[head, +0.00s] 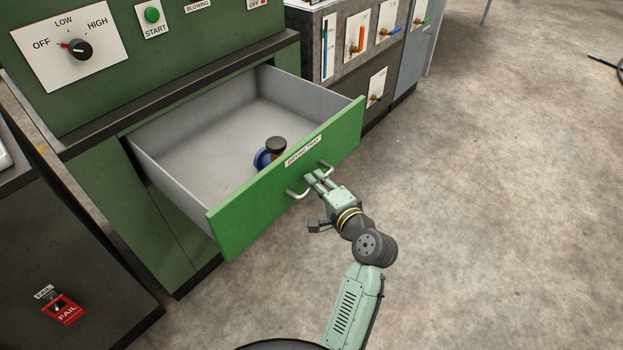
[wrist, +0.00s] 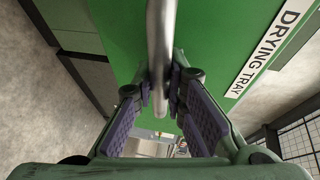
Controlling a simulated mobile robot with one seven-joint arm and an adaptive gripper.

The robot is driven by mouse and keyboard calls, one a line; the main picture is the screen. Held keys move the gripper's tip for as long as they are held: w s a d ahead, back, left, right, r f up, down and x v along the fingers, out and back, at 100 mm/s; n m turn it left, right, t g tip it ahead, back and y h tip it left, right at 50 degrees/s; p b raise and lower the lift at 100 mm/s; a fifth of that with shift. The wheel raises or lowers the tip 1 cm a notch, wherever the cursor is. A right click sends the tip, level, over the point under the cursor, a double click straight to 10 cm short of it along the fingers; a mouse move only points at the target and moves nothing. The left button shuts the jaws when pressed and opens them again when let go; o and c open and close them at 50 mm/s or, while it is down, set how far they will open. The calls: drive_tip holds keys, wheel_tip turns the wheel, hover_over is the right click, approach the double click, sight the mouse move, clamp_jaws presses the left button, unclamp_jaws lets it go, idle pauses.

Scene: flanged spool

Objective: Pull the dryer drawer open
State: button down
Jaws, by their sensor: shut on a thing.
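The green dryer drawer (head: 290,185) stands well out from the dryer cabinet, its grey inside showing in the head view. Its front carries a label reading "DRYING TRAY" (wrist: 268,48) and a metal bar handle (head: 297,193). My gripper (head: 318,180) is at the handle. In the wrist view the handle bar (wrist: 160,45) runs between the purple-padded fingers (wrist: 160,92), which are shut on it. A blue spool with a dark brown top (head: 268,153) is in the drawer, near the front panel, which hides its lower part.
The green dryer cabinet (head: 185,60) has a knob (head: 79,48) and a green START button (head: 152,15). A grey unit with coloured levers (head: 350,50) stands behind. Open concrete floor (head: 490,200) lies to the right.

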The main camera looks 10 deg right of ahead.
drive_tip(key=c, duration=1.6)
unclamp_jaws()
drive_tip(key=v, duration=1.2)
